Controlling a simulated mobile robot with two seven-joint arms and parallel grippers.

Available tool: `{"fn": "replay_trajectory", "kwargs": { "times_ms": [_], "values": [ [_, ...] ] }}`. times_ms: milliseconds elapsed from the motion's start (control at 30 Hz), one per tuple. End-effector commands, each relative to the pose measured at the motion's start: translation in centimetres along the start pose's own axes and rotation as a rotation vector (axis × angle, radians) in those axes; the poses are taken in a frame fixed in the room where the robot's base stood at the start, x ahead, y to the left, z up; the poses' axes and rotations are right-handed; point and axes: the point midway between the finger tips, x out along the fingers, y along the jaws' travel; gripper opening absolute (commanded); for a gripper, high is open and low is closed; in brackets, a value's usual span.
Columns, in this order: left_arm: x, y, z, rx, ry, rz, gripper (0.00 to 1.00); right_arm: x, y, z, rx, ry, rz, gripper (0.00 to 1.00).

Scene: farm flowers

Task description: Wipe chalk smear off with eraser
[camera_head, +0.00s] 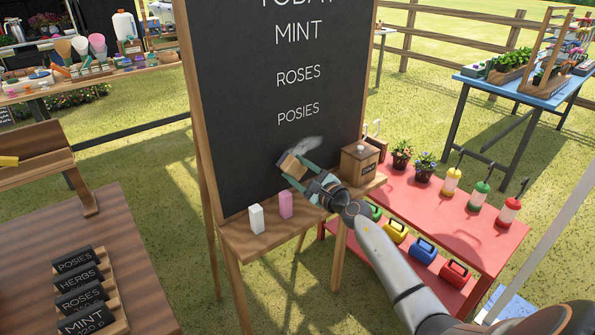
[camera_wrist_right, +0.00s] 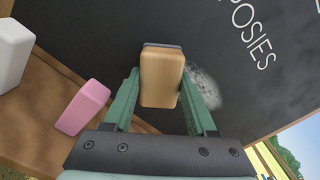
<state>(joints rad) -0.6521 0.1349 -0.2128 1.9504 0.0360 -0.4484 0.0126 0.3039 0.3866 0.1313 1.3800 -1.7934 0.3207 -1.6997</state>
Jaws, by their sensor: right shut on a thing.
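The chalkboard (camera_head: 240,120) stands on a wooden easel, lettered with MINT, ROSES and POSIES. A pale grey chalk smear (camera_head: 303,146) lies below POSIES; it also shows in the right wrist view (camera_wrist_right: 205,88), partly behind a gripper finger. My right gripper (camera_head: 293,166) is shut on the wooden-backed eraser (camera_wrist_right: 162,78), holding it at the board's face just below and left of the smear. The eraser's dark pad faces the board; whether it touches, I cannot tell. My left gripper is not in view.
White chalk (camera_head: 256,219) and pink chalk (camera_head: 286,205) stand on the easel ledge (camera_head: 240,238), left of my gripper. A wooden box (camera_head: 359,163) stands at the ledge's right end. A red table (camera_head: 455,220) with flower pots and bottles is to the right.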

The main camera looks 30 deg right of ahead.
Motion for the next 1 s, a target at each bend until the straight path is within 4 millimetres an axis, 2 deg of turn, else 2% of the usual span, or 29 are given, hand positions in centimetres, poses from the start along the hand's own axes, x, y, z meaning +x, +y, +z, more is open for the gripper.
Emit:
{"fn": "replay_trajectory", "kwargs": {
  "times_ms": [1000],
  "values": [
    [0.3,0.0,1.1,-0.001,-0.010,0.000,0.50,1.6,0.0,0.0,0.001,0.000,-0.001,0.12]
  ]
}}
